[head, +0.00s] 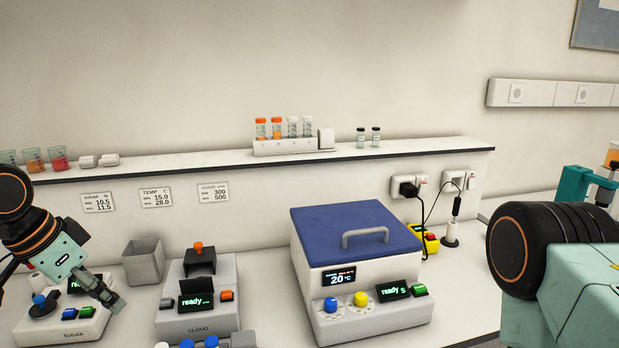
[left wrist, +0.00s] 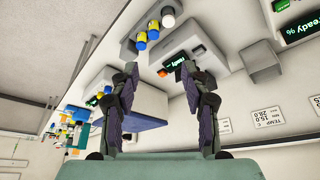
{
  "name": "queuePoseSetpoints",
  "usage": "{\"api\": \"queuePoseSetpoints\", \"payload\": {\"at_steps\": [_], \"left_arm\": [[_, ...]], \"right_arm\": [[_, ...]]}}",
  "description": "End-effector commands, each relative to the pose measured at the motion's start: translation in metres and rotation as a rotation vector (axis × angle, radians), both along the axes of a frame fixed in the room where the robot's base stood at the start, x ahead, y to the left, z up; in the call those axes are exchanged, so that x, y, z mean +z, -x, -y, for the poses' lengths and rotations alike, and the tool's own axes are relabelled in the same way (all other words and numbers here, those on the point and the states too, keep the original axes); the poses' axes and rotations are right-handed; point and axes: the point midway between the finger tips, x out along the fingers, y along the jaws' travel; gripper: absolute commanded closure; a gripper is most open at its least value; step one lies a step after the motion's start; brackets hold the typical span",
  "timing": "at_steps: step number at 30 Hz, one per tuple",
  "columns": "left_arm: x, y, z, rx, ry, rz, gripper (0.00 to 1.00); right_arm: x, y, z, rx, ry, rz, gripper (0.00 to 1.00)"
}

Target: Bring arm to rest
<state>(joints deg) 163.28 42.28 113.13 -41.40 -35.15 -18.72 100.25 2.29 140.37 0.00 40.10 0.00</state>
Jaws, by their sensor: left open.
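My left arm comes in from the left in the head view, and my left gripper (head: 108,294) hangs over the bench between the sugar device (head: 62,322) and the cloud device (head: 196,305). In the left wrist view the left gripper (left wrist: 158,70) has its two fingers spread apart with nothing between them. The cloud device with its lit screen shows beyond the fingertips in that view (left wrist: 205,52). At the right of the head view, links of my right arm show, but its gripper does not.
A grey bin (head: 144,264) stands behind the left gripper. A blue-lidded box (head: 352,232) reading 20 °C stands mid-bench. The wall shelf (head: 210,163) bears beakers, a vial rack (head: 290,146) and two small vials (head: 368,137). A yellow-and-red switch box (head: 430,240) sits behind right.

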Motion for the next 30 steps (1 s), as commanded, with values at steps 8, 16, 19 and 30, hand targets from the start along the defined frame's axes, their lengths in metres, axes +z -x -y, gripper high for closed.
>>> {"api": "queuePoseSetpoints", "payload": {"at_steps": [8,16,19,30], "left_arm": [[0.017,-0.035,0.023,0.130,0.152,0.161,0.53],[-0.015,-0.048,0.061,0.297,0.297,0.244,0.53],[-0.071,-0.040,0.078,0.391,0.335,0.226,0.53],[-0.291,0.058,0.097,0.652,0.221,0.062,0.53]], "right_arm": [[0.000,0.000,0.000,0.000,0.000,0.001,0.60],[-0.017,0.000,0.000,0.000,0.000,0.001,0.60],[-0.037,0.000,0.000,0.000,0.000,0.001,0.60],[-0.105,0.000,0.000,0.000,0.000,0.000,0.60]]}}
